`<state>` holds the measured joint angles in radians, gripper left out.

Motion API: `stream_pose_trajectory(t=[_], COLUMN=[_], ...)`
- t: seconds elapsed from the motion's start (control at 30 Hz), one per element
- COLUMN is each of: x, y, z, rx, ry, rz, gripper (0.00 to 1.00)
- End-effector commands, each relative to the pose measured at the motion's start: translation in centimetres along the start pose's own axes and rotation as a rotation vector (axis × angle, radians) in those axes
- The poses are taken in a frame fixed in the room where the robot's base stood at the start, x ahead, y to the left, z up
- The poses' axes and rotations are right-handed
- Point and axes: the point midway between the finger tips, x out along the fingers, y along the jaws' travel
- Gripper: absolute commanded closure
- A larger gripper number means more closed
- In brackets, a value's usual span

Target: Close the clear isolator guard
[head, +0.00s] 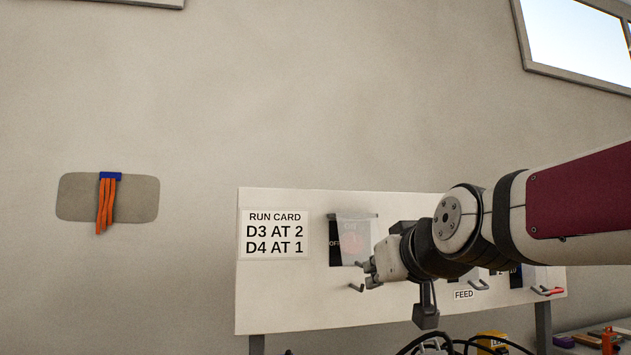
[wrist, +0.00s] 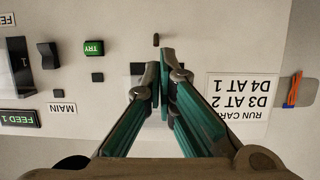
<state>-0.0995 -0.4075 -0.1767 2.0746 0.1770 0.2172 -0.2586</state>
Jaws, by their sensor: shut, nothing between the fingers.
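The clear isolator guard (head: 354,228) is a see-through panel in the head view, hanging from a grey bar on the white board. A dark plate marked OFF and a red part show behind it. I cannot tell whether the guard lies flat or stands slightly off the board. My gripper (head: 369,275) is shut and empty, at the guard's lower right edge; I cannot tell whether it touches. In the wrist view my gripper (wrist: 159,68) points at the board with its fingertips together. The guard cannot be made out there.
A grey peg (head: 356,287) sticks out below the guard. The run card (head: 274,235) is to the left. The FEED label (head: 464,295) and more handles are at the right, partly behind my arm. Orange strips (head: 106,205) hang far left.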

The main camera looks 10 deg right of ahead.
Motion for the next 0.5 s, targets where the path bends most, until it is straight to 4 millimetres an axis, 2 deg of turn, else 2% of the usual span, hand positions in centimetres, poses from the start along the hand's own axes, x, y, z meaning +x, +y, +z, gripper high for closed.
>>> stream_pose_trajectory(t=[0.03, 0.2, 0.5], x=[0.7, 2.1, 3.4], y=[0.0, -0.1, 0.0], z=[0.6, 1.0, 1.2], rx=[0.000, 0.000, 0.000], ry=[-0.001, -0.001, 0.000], rz=[-0.001, -0.001, -0.001], gripper=[1.00, 1.00, 1.00])
